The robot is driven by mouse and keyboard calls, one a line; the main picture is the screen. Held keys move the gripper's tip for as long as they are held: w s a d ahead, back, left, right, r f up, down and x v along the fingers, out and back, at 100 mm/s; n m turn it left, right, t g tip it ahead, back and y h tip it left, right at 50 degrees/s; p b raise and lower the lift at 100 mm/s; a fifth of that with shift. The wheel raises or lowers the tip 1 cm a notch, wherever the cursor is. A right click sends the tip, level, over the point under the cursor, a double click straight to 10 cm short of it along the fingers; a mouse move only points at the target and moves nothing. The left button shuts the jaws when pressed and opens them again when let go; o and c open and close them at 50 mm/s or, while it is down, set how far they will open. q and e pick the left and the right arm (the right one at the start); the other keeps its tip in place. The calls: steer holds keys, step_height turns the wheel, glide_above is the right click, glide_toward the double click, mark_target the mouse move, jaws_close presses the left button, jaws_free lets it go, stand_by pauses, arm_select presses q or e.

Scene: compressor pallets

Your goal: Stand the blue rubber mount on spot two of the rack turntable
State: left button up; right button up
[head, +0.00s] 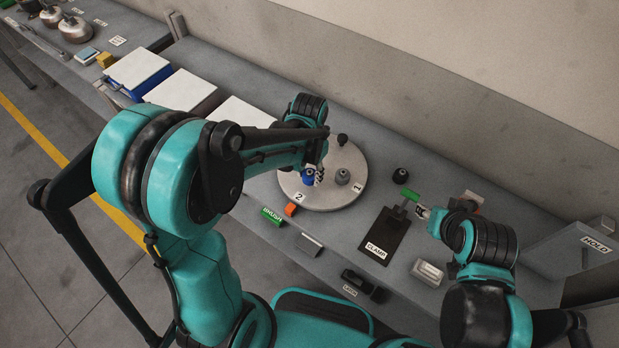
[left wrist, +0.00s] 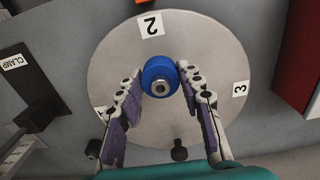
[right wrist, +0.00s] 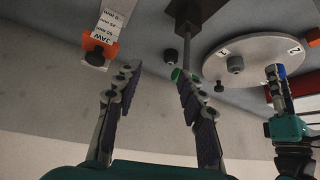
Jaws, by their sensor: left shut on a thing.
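The blue rubber mount (head: 308,177) is upright at the grey turntable (head: 322,200), close to the label 2. It also shows in the left wrist view (left wrist: 158,72), between the fingertips of my left gripper (left wrist: 161,78). That gripper is shut on it, and in the right wrist view the mount (right wrist: 281,72) is at the disc's near-right part by the label 2. I cannot tell whether its base touches the disc. A grey mount (head: 342,177) stands on the disc near label 1. My right gripper (right wrist: 155,80) is open, with the green clamp handle (right wrist: 178,75) beside one fingertip.
A black clamp (head: 384,238) lies right of the turntable, with a black mount (head: 400,175) behind it. A black knob (head: 342,140) is at the disc's back edge. An orange block (head: 290,210) and green block (head: 271,217) lie in front. White-topped boxes (head: 180,95) stand left.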

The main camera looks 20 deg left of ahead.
arm_select(q)
step_height(320, 180, down, 2)
steer(key=shift+f, duration=0.15)
steer(key=shift+f+b, duration=0.2)
steer(key=shift+b, duration=0.25)
steer(key=o, duration=1.1)
steer(key=shift+o, duration=0.2)
steer(key=shift+r, duration=0.1)
